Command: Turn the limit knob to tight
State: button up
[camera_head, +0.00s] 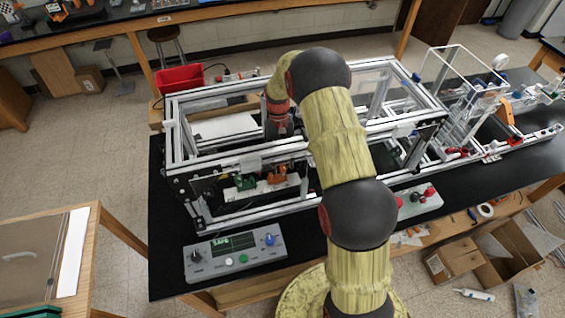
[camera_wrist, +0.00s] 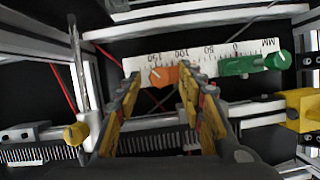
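A grey control panel (camera_head: 205,271) lies on the black bench at front left. I cannot read which knob is the limit knob or where either points. My gripper reaches down inside the extrusion frame, away from the panel. In the wrist view my gripper (camera_wrist: 159,75) is open, its fingers on either side of an orange slider (camera_wrist: 163,77) on a white millimetre scale (camera_wrist: 207,48). I cannot tell whether the right finger touches it.
A green slider (camera_wrist: 240,66) sits beside the orange one on the scale. Aluminium rails (camera_head: 185,155) of the frame surround my gripper. A small panel with red buttons (camera_head: 430,191) lies right of my arm. A red bin (camera_head: 180,79) stands behind the frame.

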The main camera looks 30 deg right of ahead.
jog(key=shift+r, duration=0.1)
jog(key=v, duration=1.1)
jog(key=shift+r, duration=0.35)
jog(key=shift+w, duration=0.15)
